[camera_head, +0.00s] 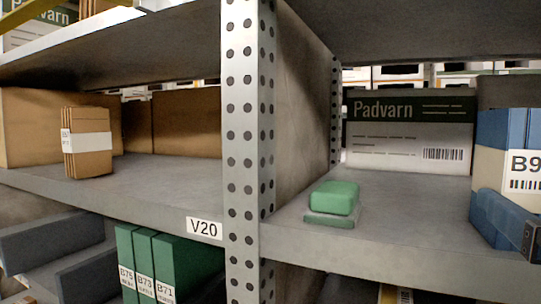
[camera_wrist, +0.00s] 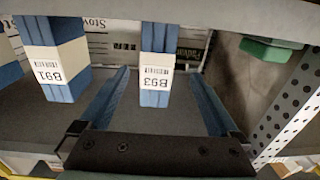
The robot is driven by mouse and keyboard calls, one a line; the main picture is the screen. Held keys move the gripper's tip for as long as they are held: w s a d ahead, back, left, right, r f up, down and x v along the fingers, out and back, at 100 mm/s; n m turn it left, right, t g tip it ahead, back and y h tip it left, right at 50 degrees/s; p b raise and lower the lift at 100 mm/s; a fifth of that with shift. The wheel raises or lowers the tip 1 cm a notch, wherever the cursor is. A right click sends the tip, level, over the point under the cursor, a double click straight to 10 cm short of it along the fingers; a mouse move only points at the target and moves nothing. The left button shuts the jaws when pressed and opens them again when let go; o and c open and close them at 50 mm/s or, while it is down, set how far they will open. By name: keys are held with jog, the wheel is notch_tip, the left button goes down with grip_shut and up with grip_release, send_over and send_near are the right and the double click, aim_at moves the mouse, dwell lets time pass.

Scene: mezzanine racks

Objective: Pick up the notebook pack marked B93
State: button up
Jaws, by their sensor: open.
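The notebook pack marked B93 (camera_wrist: 155,64) is a blue bundle with a white band. It shows upside down in the wrist view. My gripper (camera_wrist: 160,82) is open, with one blue finger on each side of the pack and visible gaps between. In the head view a blue pack (camera_head: 492,130) at the right edge has its label cut off after "B9". It is the one nearest the green item, so it matches B93. One blue finger of mine (camera_head: 507,215) is in front of its lower part.
Another blue pack marked B91 (camera_wrist: 55,62) stands beside B93. A green item (camera_head: 335,197) lies on the same shelf, near the perforated rack post (camera_head: 243,150). A Padvarn box (camera_head: 410,130) stands behind. An upper shelf (camera_head: 420,30) hangs overhead.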

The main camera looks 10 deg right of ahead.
aim_at(526, 192)
jog(key=w+d+p, duration=0.1)
jog(key=p, duration=0.2)
jog(key=shift+r, duration=0.35)
jog(key=p, duration=0.3)
jog(key=shift+w, duration=0.35)
jog(key=shift+w+d+p, duration=0.1)
jog(key=shift+w+p, duration=0.05)
jog(key=shift+p, duration=0.95)
jog(key=x, duration=0.3)
jog(key=shift+w+d+f, duration=0.1)
jog(key=shift+f, duration=0.2)
jog(key=shift+x, duration=2.25)
jog(key=shift+d+r, duration=0.15)
grip_shut()
